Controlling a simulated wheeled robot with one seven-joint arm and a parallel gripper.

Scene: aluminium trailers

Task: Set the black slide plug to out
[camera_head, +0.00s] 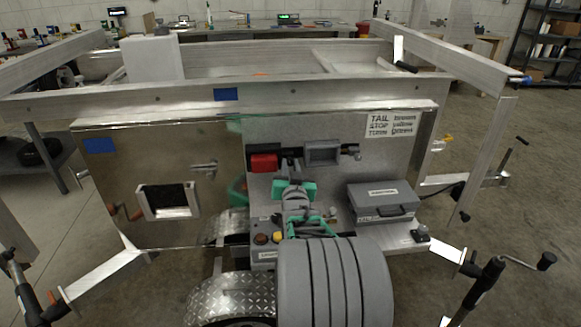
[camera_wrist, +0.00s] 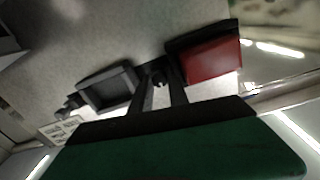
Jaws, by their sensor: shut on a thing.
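My gripper (camera_head: 291,167) reaches the upright grey panel of the trailer, between a red block and a grey framed box. In the wrist view my gripper (camera_wrist: 159,84) has its two dark fingers on either side of a small dark knob, which I take to be the black slide plug (camera_wrist: 158,77). The fingers are shut on it, with a narrow gap between them. In the head view the plug is mostly hidden behind the fingers, and how far it sticks out cannot be told.
The red block (camera_head: 264,162) and the grey framed box (camera_head: 323,153) flank my gripper closely. A grey case (camera_head: 383,201) sits on a ledge to the right. Coloured buttons (camera_head: 262,239) are lower left. A trailer rail (camera_head: 300,90) runs above.

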